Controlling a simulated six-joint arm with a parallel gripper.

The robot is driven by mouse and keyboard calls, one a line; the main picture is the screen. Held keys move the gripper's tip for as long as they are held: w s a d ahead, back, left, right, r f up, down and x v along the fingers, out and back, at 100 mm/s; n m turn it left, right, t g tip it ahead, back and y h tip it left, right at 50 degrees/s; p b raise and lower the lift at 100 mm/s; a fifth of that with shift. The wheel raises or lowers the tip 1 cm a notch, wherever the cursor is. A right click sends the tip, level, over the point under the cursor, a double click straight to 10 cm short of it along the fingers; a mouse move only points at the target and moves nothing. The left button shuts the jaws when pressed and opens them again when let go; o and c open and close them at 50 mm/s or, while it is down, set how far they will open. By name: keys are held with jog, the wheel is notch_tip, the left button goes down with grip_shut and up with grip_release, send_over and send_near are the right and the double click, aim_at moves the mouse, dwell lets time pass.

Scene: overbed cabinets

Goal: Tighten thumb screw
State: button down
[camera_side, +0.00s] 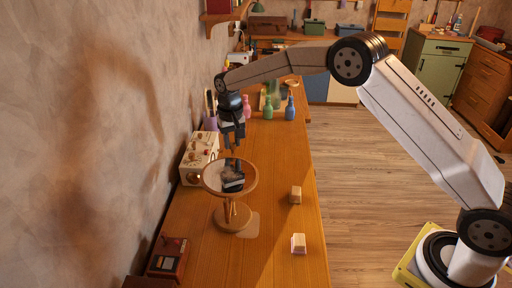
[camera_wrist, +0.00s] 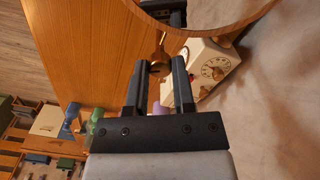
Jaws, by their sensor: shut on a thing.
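A round mirror in a wooden frame (camera_side: 206,184) stands on a turned wooden post and base (camera_side: 228,218) on the bench, its glass reflecting my gripper. In the wrist view its curved rim (camera_wrist: 215,30) crosses the top. My gripper (camera_side: 232,149) points down just behind the mirror's top edge. In the wrist view a small brass-coloured thumb screw (camera_wrist: 159,62) shows between the two black fingertips (camera_wrist: 160,68), and my gripper is shut on it. In the side view the screw is hidden behind the mirror.
A cream box with dials (camera_side: 198,160) stands close by, left of the mirror against the wall. Coloured bottles (camera_side: 290,108) stand farther back. A dark red box (camera_side: 169,257) is at the front left.

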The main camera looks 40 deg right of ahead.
aim_at(233, 144)
jog(key=shift+m, duration=1.3)
jog(key=shift+c, duration=2.2)
grip_release()
jog(key=shift+r, duration=0.1)
jog(key=shift+r, duration=3.85)
